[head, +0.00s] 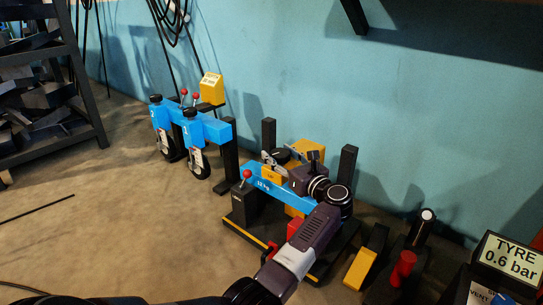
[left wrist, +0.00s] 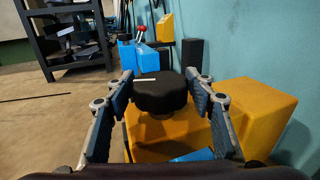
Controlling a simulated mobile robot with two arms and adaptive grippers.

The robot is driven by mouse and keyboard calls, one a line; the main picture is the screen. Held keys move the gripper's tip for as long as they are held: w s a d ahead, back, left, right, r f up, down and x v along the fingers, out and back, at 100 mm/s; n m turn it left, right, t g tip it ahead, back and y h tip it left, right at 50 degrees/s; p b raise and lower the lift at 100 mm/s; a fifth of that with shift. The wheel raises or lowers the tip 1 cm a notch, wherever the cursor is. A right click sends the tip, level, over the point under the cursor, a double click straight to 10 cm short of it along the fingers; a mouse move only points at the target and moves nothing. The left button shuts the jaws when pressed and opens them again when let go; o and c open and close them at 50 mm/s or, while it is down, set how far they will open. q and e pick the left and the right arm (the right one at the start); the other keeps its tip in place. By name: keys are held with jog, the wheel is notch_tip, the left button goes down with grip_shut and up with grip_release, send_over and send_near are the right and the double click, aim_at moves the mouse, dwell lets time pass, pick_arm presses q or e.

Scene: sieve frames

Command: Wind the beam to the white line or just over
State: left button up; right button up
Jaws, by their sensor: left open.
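The blue beam (head: 264,185), marked "12 kg", lies across a black stand with a yellow edge. A black round knob (left wrist: 160,92) with a white stripe on its top sits on a yellow housing (left wrist: 255,112) in the left wrist view. My left gripper (head: 281,157) is open at the yellow housing. In the left wrist view its fingers (left wrist: 158,98) stand on either side of the knob, with gaps that look small; I cannot tell if either touches. My gripper and arm hide part of the beam, and I cannot make out a white line for it. My right gripper is not in view.
A red-knobbed lever (head: 247,174) stands at the beam's left end. Black posts (head: 347,165) rise behind. Another blue frame with wheels (head: 200,130) stands back left by the wall. A "TYRE 0.6 bar" box (head: 511,258) and red handle (head: 403,268) are at right. Floor at left is mostly clear.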

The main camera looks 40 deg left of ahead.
pick_arm(q)
jog(key=b+x, duration=0.2)
jog(key=x, duration=0.2)
jog(key=shift+w+a, duration=0.1)
jog(key=shift+a, duration=0.2)
jog(key=shift+r, duration=0.1)
jog(key=c, duration=1.1)
jog(key=shift+c, duration=0.6)
